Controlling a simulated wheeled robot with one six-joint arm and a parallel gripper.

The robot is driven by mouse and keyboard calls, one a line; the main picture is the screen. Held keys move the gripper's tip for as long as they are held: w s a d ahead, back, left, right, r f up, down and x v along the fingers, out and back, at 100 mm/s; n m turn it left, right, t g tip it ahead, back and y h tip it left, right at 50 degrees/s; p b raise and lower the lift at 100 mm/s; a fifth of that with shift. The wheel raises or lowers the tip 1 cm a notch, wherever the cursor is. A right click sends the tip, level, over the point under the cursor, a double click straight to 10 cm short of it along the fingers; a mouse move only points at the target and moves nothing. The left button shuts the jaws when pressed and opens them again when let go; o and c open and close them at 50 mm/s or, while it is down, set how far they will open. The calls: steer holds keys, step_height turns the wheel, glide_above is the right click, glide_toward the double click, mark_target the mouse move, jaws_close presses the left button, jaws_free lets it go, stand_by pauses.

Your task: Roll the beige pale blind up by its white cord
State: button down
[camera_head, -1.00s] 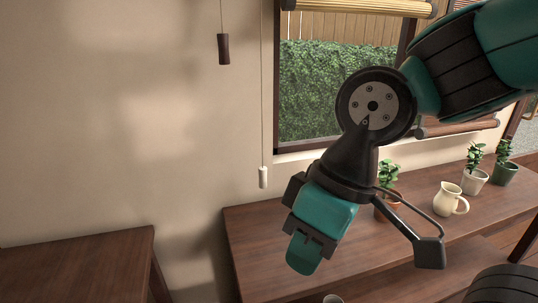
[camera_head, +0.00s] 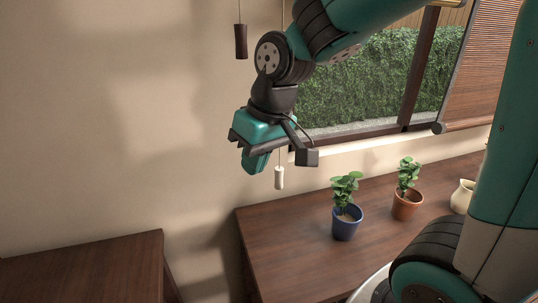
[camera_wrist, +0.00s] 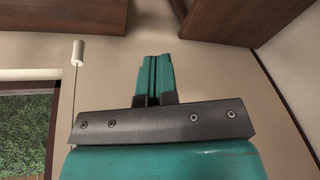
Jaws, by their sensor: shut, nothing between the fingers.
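The white cord pull (camera_head: 279,178) hangs on its thin cord against the wall, near the left lower corner of the window. It also shows in the wrist view (camera_wrist: 78,52), to the left of my fingers. My gripper (camera_head: 253,165) is shut and empty, just left of the pull and apart from it in the picture; the depth gap is hard to tell. Its closed fingers show in the wrist view (camera_wrist: 155,78). My arm covers the upper part of the cord. I cannot make out the beige pale blind in either current view.
A dark brown pull (camera_head: 241,42) hangs above my gripper. A brown blind (camera_head: 482,65) hangs at the right. Below the window, a wooden counter (camera_head: 285,245) bears a blue pot (camera_head: 346,224), a terracotta pot (camera_head: 406,206) and a cream jug (camera_head: 462,196). Another wooden table (camera_head: 85,270) stands left.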

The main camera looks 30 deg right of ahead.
mark_target(279, 168)
steer(key=w+d+m+h+p, duration=0.25)
steer(key=w+d+m, duration=0.25)
steer(key=w+d, duration=0.8)
steer(key=shift+t+h, duration=0.35)
steer(key=shift+t, duration=0.05)
steer(key=d+f, duration=0.1)
steer(key=f, duration=0.3)
steer(key=d+f+p, duration=0.1)
steer(key=f, duration=0.3)
steer(key=w+d+f, duration=0.1)
steer(key=f, duration=0.3)
steer(key=shift+f, duration=0.3)
steer(key=shift+f+p, duration=0.3)
steer(key=shift+f, duration=0.3)
